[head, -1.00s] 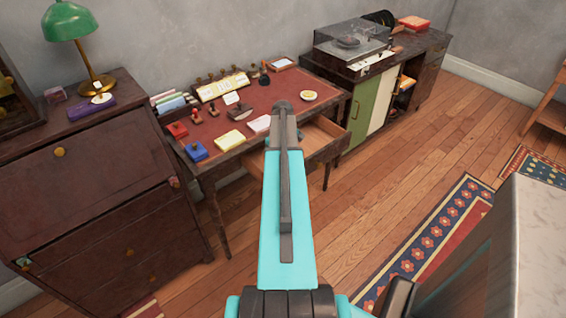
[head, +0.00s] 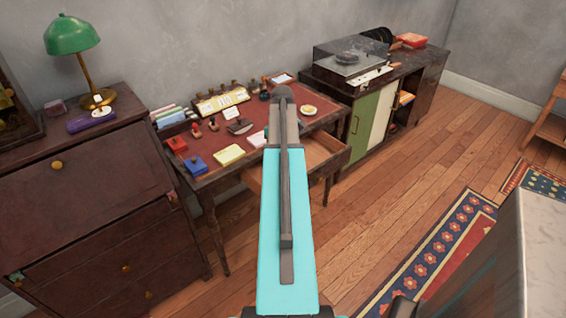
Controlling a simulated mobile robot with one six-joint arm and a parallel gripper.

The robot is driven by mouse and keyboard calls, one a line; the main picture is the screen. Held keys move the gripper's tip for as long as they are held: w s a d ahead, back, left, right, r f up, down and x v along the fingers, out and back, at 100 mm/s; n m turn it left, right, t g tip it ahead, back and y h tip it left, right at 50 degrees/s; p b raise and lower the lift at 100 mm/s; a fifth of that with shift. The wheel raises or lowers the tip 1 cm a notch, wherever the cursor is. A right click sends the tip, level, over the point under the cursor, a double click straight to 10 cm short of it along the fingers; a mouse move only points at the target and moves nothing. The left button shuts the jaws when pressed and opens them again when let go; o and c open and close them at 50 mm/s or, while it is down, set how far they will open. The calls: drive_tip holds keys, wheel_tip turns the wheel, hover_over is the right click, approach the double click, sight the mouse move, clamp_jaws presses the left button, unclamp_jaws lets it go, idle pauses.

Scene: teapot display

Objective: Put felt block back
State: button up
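I cannot tell which object is the felt block. A red-topped writing desk (head: 285,137) stands against the wall with an open, pale wood drawer (head: 322,155) at its front. On the desk are a red box (head: 177,144), a blue box (head: 195,164), a yellow pad (head: 229,155) and a dark rocker-shaped piece (head: 239,127) with a white tag. My turquoise arm reaches up the middle of the head view and covers part of the desk and drawer. My gripper is not visible.
A dark bureau (head: 85,190) with a green lamp (head: 72,37) and a purple box (head: 90,120) stands at left. A cabinet (head: 362,125) with a record player (head: 350,60) stands right of the desk. A pale-topped surface (head: 545,235) fills the lower right. Wooden floor (head: 400,180) is clear between.

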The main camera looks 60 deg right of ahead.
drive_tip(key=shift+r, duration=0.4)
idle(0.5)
